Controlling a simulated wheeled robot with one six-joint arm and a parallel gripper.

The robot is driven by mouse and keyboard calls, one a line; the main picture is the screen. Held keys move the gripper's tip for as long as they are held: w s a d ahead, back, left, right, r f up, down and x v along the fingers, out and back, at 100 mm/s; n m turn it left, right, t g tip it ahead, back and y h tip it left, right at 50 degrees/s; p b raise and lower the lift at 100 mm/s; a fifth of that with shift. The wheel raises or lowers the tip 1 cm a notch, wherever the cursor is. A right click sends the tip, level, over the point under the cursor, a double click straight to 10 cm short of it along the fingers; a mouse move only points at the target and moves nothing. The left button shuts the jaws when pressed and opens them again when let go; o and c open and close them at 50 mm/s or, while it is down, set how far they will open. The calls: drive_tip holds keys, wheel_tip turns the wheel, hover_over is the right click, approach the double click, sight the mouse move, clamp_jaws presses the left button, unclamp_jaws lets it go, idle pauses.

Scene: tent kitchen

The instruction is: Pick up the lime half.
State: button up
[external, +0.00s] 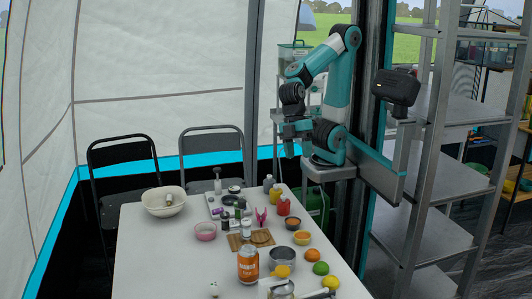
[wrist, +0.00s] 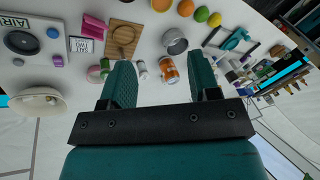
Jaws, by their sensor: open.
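A small round green fruit, the likely lime half (external: 321,268), lies on the right side of the white table between an orange fruit and a yellow one. It also shows near the top of the wrist view (wrist: 201,14). It is too small to tell whether it is cut. My gripper (external: 297,152) is open and empty, high above the table's far right corner, well apart from the lime. In the wrist view its two fingers (wrist: 160,57) stand wide apart with nothing held between them.
Close to the lime are the orange fruit (external: 312,254), yellow fruit (external: 331,282), metal pot (external: 282,257) and orange can (external: 248,264). Bottles (external: 283,205), a wooden board (external: 237,242) and a large pale bowl (external: 163,203) stand farther off. Metal shelves (external: 440,160) rise at right. The table's front left is clear.

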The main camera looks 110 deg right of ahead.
drive_tip(key=w+a+f+h, duration=0.2)
drive_tip(key=w+a, duration=0.3)
drive_tip(key=a, duration=0.6)
drive_tip(key=n+h, duration=0.1)
drive_tip(key=h, duration=0.1)
hover_over(322, 265)
wheel_tip(322, 265, down, 16)
drive_tip(key=shift+f, duration=0.15)
drive_tip(key=shift+w+f, duration=0.1)
drive_tip(key=shift+f, duration=2.9)
drive_tip(key=c, duration=0.6)
drive_tip(key=shift+r, duration=0.15)
